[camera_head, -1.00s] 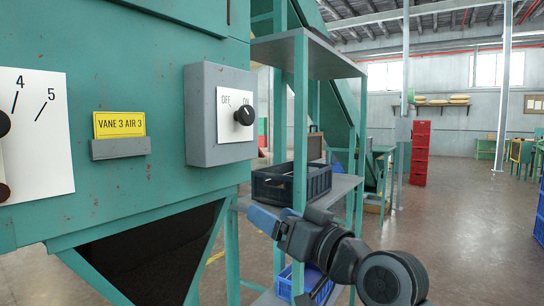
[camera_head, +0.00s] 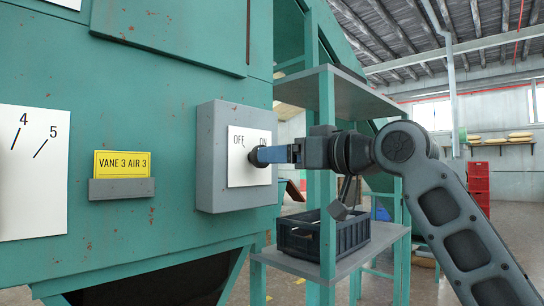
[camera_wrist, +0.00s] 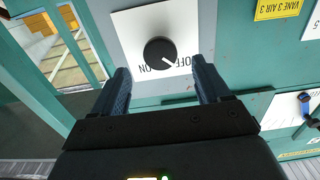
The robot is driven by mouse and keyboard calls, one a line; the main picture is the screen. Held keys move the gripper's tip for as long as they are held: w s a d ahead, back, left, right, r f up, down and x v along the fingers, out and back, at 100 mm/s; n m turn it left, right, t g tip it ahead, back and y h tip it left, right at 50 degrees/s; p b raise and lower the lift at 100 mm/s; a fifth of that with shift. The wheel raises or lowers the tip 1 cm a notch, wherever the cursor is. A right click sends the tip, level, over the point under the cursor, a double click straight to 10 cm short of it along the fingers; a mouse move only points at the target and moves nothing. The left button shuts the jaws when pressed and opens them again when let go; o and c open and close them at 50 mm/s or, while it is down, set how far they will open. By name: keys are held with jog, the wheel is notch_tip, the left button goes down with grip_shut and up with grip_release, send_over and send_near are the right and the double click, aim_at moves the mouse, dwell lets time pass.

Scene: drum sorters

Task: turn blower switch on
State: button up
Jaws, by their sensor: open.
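The blower switch is a round black knob (camera_wrist: 160,52) on a white OFF/ON plate (camera_head: 241,170), fixed to a grey box (camera_head: 208,160) on the green machine. In the wrist view the plate is upside down, and the knob's white pointer mark points toward the OFF side. My gripper (camera_head: 268,155) is open in front of the knob, with blue fingers. In the wrist view my gripper (camera_wrist: 160,66) has one finger on each side of the knob's line, with gaps on both sides. In the head view the fingers mostly cover the knob, so its exact depth between them is unclear.
A yellow VANE 3 AIR 3 card (camera_head: 122,163) sits in a grey holder left of the box. A numbered white dial plate (camera_head: 30,170) is at far left. A shelf unit (camera_head: 345,97) with a dark crate (camera_head: 353,232) stands right of the box, below my arm.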

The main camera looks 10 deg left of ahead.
jog(key=x, duration=0.4)
jog(key=shift+w+a, duration=0.15)
jog(key=c, duration=1)
jog(key=shift+p, duration=0.3)
jog(key=shift+c, duration=0.2)
